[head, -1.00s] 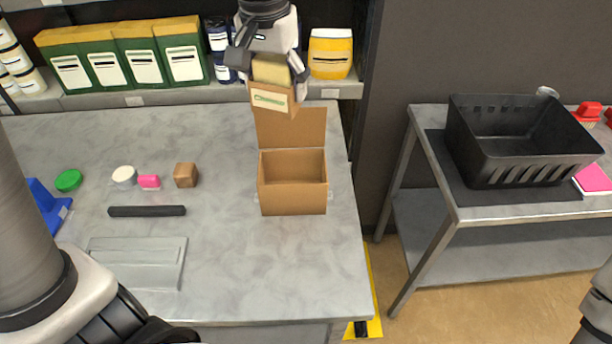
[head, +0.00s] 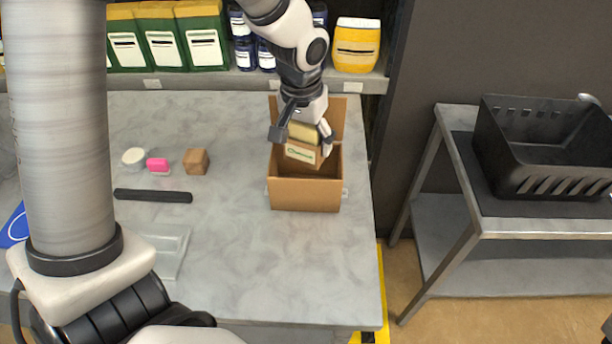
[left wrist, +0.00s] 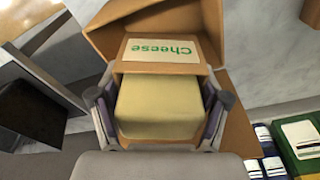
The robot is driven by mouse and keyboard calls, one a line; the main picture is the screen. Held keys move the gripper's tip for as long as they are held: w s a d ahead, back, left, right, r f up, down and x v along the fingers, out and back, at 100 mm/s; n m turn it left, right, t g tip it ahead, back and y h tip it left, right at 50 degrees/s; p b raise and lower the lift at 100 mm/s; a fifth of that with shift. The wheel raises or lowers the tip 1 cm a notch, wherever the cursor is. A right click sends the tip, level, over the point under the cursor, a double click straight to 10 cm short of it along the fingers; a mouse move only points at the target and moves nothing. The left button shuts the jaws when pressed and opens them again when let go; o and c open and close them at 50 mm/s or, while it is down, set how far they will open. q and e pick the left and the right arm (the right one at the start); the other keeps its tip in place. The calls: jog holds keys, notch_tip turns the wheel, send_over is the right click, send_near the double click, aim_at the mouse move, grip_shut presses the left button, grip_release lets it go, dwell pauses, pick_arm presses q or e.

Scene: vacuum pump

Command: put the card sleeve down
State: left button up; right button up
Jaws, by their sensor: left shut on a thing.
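The card sleeve (head: 300,153) is brown with a white label reading "Cheese" in green. A pale yellow block (head: 304,132) sits in it and sticks out at the top. My left gripper (head: 304,138) points down and is shut on the sleeve, with a finger on either side. The sleeve is over the opening of an open cardboard box (head: 305,195); its lower end is at or just inside the mouth. In the left wrist view the sleeve (left wrist: 160,50) and block (left wrist: 160,105) lie between the fingers, with the box (left wrist: 185,20) beyond. My right gripper is out of view.
On the grey table (head: 240,250) are a black bar (head: 153,195), a brown cube (head: 196,161), a pink piece (head: 157,165) and a white round piece (head: 134,157). A black crate (head: 540,150) stands on a side table at right. The front middle of the table is clear.

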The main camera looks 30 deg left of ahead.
pick_arm(q)
notch_tip(320, 180, down, 11)
jog(key=shift+r+b, duration=0.2)
jog(key=shift+b, duration=0.3)
jog(key=shift+w+f, duration=0.1)
jog(key=shift+f, duration=0.2)
jog(key=shift+w, duration=0.1)
jog(key=o, duration=0.8)
jog(key=shift+f, duration=0.15)
jog(key=o, duration=0.4)
